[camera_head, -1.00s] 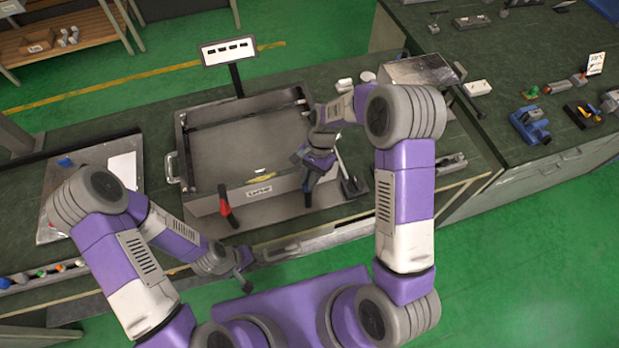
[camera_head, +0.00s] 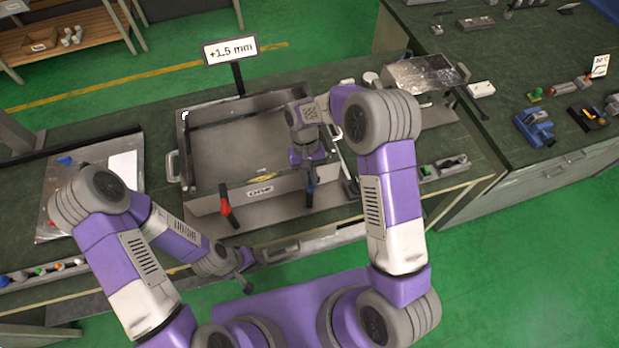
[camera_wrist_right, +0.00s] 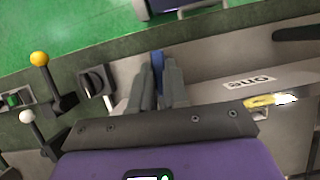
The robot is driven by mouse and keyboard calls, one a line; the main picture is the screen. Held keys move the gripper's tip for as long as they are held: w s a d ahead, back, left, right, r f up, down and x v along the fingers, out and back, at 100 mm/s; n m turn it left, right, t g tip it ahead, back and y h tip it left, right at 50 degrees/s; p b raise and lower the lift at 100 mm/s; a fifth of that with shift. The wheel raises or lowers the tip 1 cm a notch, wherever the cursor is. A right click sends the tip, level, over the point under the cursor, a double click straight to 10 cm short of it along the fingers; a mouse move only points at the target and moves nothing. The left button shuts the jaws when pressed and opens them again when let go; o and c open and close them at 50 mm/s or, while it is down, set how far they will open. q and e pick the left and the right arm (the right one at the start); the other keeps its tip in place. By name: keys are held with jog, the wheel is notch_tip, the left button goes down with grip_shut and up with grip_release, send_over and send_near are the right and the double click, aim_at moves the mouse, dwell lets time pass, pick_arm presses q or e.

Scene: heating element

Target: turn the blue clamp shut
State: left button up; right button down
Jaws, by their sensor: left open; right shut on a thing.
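The blue clamp (camera_head: 310,196) stands at the front wall of the grey metal box, right of the box's label. My right gripper (camera_head: 308,172) is over it from above, shut on its upper part. In the right wrist view a strip of the blue clamp (camera_wrist_right: 157,65) shows just beyond the fingers of my right gripper (camera_wrist_right: 158,92), which hide the rest. My left gripper (camera_head: 246,270) hangs low in front of the bench, open and apart from the box.
A red-handled clamp (camera_head: 229,207) tilts at the box's front, left of the label. The grey box (camera_head: 196,205) holds a small yellow item (camera_head: 262,175). A sign (camera_head: 230,50) behind reads "+1.5 mm". In the right wrist view, yellow-knobbed (camera_wrist_right: 39,59) and white-knobbed (camera_wrist_right: 27,117) levers stand left.

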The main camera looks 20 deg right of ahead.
jog(key=shift+w+r+n, duration=0.1)
jog(key=shift+r+n, duration=0.1)
jog(key=shift+n, duration=0.3)
jog(key=c, duration=1.1)
grip_release()
jog(key=shift+f, duration=0.1)
jog(key=v, duration=0.7)
jog(key=shift+a+r+b, duration=0.15)
jog(key=shift+r+b, duration=0.15)
